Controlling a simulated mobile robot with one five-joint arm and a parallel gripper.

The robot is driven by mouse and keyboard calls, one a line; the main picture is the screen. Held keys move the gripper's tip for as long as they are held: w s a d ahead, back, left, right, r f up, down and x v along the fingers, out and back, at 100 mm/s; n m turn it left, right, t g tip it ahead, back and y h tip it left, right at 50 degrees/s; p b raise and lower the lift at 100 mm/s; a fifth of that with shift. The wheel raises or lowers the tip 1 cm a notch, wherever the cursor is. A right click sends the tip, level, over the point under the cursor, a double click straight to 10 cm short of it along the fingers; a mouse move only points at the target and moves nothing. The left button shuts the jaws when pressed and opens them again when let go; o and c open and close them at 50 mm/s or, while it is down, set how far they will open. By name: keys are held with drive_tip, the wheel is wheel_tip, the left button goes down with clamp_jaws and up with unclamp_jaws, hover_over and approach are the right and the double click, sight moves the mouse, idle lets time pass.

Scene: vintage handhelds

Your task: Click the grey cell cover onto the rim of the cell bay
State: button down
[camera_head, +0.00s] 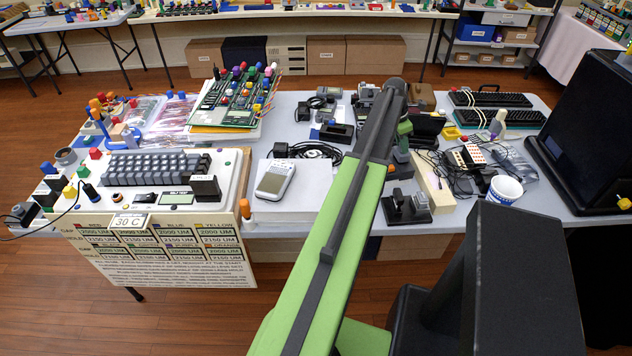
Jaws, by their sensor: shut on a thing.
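My arm (335,215), green and black, reaches from the bottom middle up over the table, and a short green link (405,127) bends down from its far end. My gripper's fingers cannot be made out; the arm blocks the view there. I cannot pick out the grey cell cover or the cell bay in this view. A pale grey handheld (273,182) with a screen and keys lies tilted on a white sheet left of my arm. I cannot tell whether it has the bay.
A keyboard unit (150,182) with coloured knobs stands at the left, stacked circuit boards (235,100) behind it. Black joystick-like stands (407,207), a white cup (504,190) and a dark monitor (598,130) are at the right. The table (340,207) has little bare surface.

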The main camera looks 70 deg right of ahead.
drive_tip(key=shift+f+b, duration=0.6)
drive_tip(key=shift+f, duration=0.05)
drive_tip(key=c, duration=1.1)
unclamp_jaws()
drive_tip(key=shift+c, duration=1.2)
wheel_tip(320, 180, up, 7)
drive_tip(key=p, duration=0.7)
drive_tip(key=shift+r, duration=0.15)
drive_tip(key=shift+w, duration=0.15)
